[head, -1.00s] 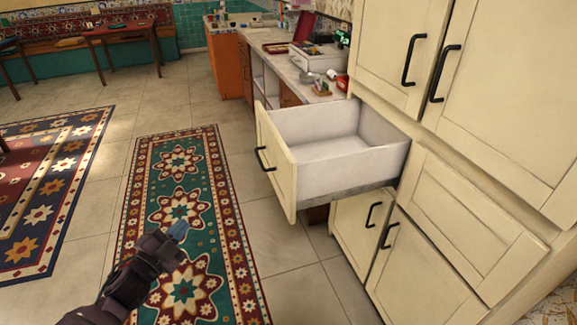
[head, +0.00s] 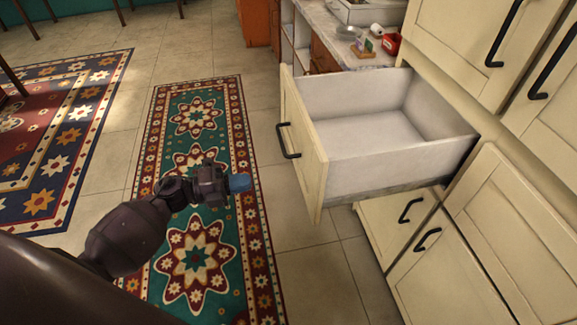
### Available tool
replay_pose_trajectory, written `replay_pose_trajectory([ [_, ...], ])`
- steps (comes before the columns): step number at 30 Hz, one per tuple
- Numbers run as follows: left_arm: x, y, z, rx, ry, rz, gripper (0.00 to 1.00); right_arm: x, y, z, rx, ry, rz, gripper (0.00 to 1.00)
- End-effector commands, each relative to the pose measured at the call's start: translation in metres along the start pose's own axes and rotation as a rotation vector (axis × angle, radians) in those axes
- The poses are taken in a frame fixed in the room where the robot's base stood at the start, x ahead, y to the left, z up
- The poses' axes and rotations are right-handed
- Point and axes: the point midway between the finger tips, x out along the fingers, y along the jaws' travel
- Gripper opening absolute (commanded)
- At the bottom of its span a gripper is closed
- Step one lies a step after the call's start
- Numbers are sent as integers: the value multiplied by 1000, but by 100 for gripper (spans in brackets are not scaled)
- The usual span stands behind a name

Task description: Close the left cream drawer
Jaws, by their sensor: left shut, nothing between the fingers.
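The left cream drawer (head: 308,150) is pulled far out of the cream cabinet, and its white inside is empty. Its black handle (head: 287,141) is on the front panel, which faces left. My left gripper (head: 240,183) is shut and empty, with bluish fingertips, to the left of the drawer front and a little below the handle in the picture. A gap shows between the fingertips and the drawer front. My right gripper is not in view.
Cream cabinet doors (head: 440,268) lie below and right of the drawer, with more doors above. A marble counter (head: 345,45) with small items stands behind. A patterned runner rug (head: 205,260) covers the floor at left; the floor is clear.

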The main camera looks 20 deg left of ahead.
Motion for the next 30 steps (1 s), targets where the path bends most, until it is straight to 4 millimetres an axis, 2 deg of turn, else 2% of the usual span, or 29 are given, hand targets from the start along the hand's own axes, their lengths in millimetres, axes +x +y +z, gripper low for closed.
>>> replay_pose_trajectory([
  [5, 19, -1, 1, 2, 0, -4, 0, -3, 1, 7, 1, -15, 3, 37],
  [21, 111, -1, 1, 0, -1, -4, 0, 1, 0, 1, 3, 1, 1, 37],
  [30, 137, -1, 1, -1, -3, -3, 0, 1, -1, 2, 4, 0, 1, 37],
])
